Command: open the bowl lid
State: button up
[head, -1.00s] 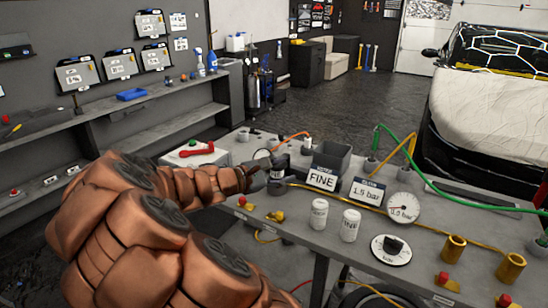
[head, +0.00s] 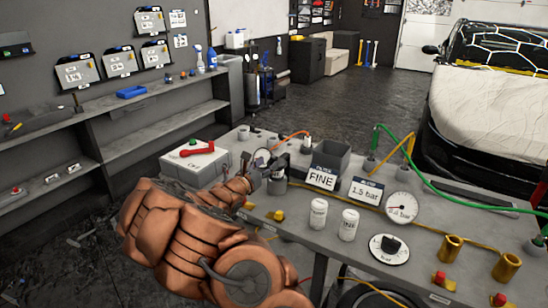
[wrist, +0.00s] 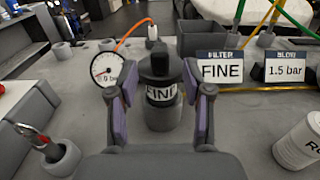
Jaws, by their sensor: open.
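In the wrist view, a grey bowl (wrist: 162,115) stands upright on the bench with a white FINE label around it and a dark cap-like top (wrist: 160,66). I take this top to be its lid, and it is on. My gripper (wrist: 160,82) is open, with one finger on each side of the bowl. Whether the fingers touch it is unclear. In the head view my gripper (head: 268,172) is at the bowl (head: 278,187), which is partly hidden by it.
A gauge (wrist: 104,68) with an orange hose stands just left of the bowl. FINE (head: 321,178) and 1.5 bar (head: 366,191) signs, a grey bin (head: 331,157) and two white cans (head: 318,213) are nearby. A box with a red handle (head: 197,149) is left of my gripper.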

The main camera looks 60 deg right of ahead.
aim_at(272, 160)
jog(key=shift+w+d+r+p, duration=0.1)
jog(key=shift+d+p, duration=0.3)
jog(key=shift+d, duration=0.9)
jog(key=shift+w+d+p, duration=0.1)
jog(key=shift+d+p, duration=0.25)
jog(key=shift+d, duration=0.95)
jog(key=shift+c, duration=0.4)
grip_shut()
